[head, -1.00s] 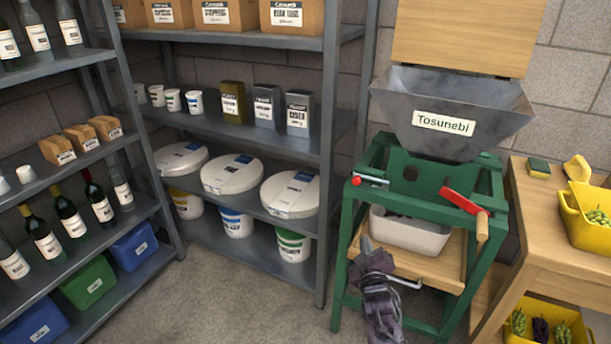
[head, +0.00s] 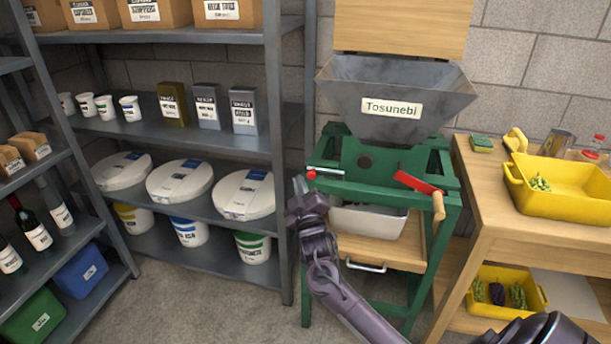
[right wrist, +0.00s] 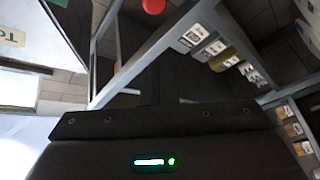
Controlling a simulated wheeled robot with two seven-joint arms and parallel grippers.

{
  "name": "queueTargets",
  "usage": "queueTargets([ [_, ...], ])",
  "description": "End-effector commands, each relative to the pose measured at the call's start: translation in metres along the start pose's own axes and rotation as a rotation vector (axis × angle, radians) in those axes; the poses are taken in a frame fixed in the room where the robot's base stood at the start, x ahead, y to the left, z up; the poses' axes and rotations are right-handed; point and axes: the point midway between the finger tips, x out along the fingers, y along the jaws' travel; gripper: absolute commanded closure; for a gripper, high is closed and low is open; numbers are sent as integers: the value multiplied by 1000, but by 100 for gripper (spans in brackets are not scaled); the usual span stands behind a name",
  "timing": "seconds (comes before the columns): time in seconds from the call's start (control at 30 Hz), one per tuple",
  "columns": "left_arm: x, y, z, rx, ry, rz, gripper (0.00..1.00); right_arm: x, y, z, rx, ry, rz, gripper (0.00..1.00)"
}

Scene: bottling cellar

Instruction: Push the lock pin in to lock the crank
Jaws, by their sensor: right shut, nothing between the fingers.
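The green-framed mill (head: 385,165) has a grey hopper labelled Tosunebi. The lock pin's red knob (head: 311,174) sits at the left end of its top rail, with a short silver rod running right from it. The red crank (head: 418,182) with a wooden handle (head: 438,206) hangs at the front right, slanting down to the right. My right gripper (head: 299,186) is shut and empty, tips up, just left of and slightly below the knob; I cannot tell if they touch. In the right wrist view the red knob (right wrist: 153,5) shows at the top edge. My left gripper is not in view.
A grey shelf (head: 276,150) with tubs and boxes stands close to the left of the mill. A white bin (head: 368,221) sits under the mill. A wooden table (head: 480,190) with a yellow crate (head: 565,203) is at right. Floor is free in front of the shelf.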

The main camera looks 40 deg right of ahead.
Motion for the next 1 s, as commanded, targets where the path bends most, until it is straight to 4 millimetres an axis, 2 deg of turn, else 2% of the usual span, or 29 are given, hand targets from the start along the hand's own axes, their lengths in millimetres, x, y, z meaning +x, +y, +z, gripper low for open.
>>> queueTargets([
  [0.1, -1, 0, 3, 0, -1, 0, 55, 29, 2, -1, -1, 0, 3, 100],
  [0.3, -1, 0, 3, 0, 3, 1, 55, 69, 1, -1, 1, 0, 2, 100],
  [0.4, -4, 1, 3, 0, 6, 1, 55, 62, 0, 17, -4, -4, -3, 100],
  [0.6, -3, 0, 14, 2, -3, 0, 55, 55, 0, 34, -2, -1, -2, 100],
  [0.73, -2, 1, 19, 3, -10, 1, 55, 54, 0, 38, 0, 0, -1, 100],
  [1.0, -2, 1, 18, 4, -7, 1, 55, 54, 0, 38, 0, 0, -1, 100],
])
